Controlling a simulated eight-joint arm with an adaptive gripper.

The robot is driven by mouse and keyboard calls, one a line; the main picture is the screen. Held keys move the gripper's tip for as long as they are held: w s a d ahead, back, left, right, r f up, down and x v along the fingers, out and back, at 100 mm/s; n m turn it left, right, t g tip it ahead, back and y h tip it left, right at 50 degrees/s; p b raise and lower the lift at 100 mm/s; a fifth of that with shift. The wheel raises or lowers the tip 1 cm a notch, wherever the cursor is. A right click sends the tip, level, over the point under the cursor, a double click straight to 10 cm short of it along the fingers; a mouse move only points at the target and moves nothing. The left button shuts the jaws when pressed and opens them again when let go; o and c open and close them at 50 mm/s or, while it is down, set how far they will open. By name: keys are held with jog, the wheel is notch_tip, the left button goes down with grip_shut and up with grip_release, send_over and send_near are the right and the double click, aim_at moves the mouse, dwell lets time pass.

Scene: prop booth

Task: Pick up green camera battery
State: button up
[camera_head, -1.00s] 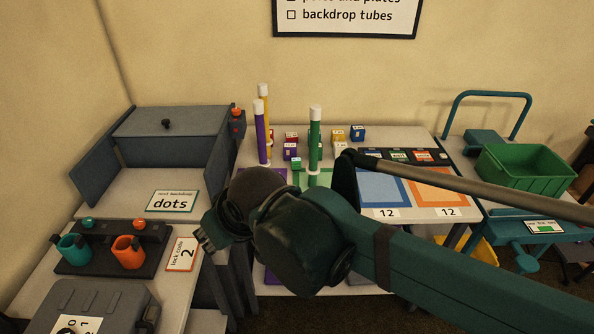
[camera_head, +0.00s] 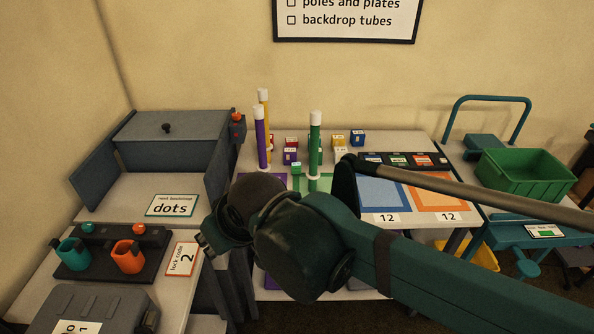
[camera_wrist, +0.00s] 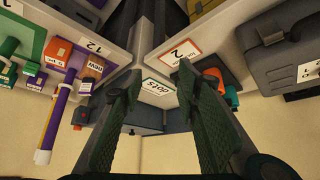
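Several small coloured blocks with pale labels stand at the back of the middle table; a small green block (camera_head: 296,168) is among them, left of the green pole. I cannot tell for sure that it is the camera battery. A dark strip at the back right also has a green labelled piece (camera_head: 398,160). My gripper (camera_head: 205,242) is at the gap between the left bench and the middle table, well away from both. In the wrist view my gripper (camera_wrist: 160,72) has its two dark green fingers spread apart, with nothing between them.
Purple (camera_head: 262,143), yellow (camera_head: 264,97) and green (camera_head: 315,145) poles stand upright among the blocks. The left bench holds a grey case (camera_head: 90,305), a teal cup (camera_head: 73,253) and an orange cup (camera_head: 129,256). A green bin (camera_head: 527,174) is on the right cart.

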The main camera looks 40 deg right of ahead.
jog(key=shift+r, duration=0.1)
notch_tip(320, 180, up, 11)
jog(key=w+d+r+n+g+h+p, duration=0.1)
jog(key=w+d+r+n+g+p, duration=0.15)
jog(key=w+d+r+p, duration=0.45)
jog(key=n+g+p, duration=0.6)
jog(key=n+p, duration=0.1)
jog(key=p, duration=0.1)
send_over(293, 165)
notch_tip(293, 165, down, 26)
jog(key=shift+w+d+r, duration=0.1)
jog(key=shift+f, duration=0.25)
dwell(0.3)
